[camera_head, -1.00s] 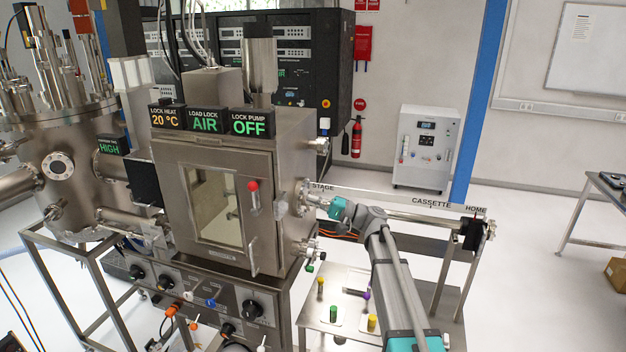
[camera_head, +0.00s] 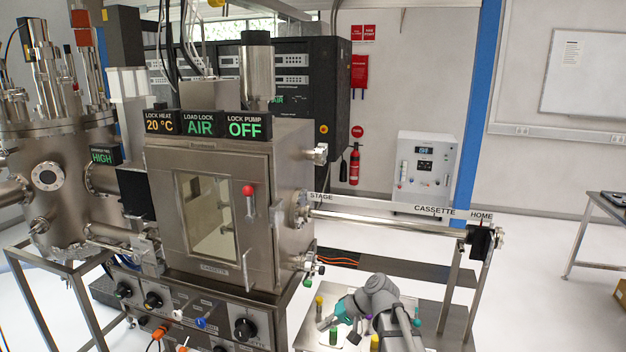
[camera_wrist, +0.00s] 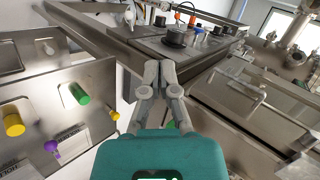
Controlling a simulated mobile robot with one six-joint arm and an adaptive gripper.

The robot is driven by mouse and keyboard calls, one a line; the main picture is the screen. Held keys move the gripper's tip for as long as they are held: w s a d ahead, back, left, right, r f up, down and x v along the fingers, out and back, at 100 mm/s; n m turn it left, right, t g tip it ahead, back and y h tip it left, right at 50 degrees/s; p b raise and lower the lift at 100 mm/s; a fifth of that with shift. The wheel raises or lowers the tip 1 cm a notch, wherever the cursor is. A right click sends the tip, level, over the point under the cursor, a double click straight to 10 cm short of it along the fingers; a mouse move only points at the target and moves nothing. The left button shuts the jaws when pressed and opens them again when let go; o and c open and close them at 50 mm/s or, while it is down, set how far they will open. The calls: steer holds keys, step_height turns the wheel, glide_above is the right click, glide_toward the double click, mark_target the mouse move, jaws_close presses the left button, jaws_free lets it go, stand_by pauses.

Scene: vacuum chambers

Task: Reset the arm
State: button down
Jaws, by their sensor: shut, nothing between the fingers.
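My gripper (camera_head: 324,325) is low in front of the side table with the coloured pieces, below and right of the load lock (camera_head: 290,190). It also shows in the wrist view (camera_wrist: 160,72), its two grey fingers together and empty. My arm is bent, and its grey links cover part of the table. The load lock's door is closed, with a red-tipped handle (camera_head: 249,190). Its signs read 20 °C, AIR and OFF. The black handle (camera_head: 481,240) on the transfer rod (camera_head: 385,223) is at the HOME end.
Yellow (camera_wrist: 13,120), green (camera_wrist: 79,93) and purple (camera_wrist: 53,147) pieces stand on the side table (camera_head: 440,318). The control panel with black knobs (camera_wrist: 176,36) is ahead of the fingers in the wrist view. The floor right of the rod's stand is open.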

steer(key=s+d+f+h+b, duration=0.7)
steer(key=s+d+f+h, duration=0.2)
steer(key=s+d+f, duration=0.3)
step_height(320, 180, down, 2)
steer(key=shift+d+f+g+h, duration=0.1)
steer(key=shift+d+g+h, duration=0.2)
steer(key=shift+d, duration=0.75)
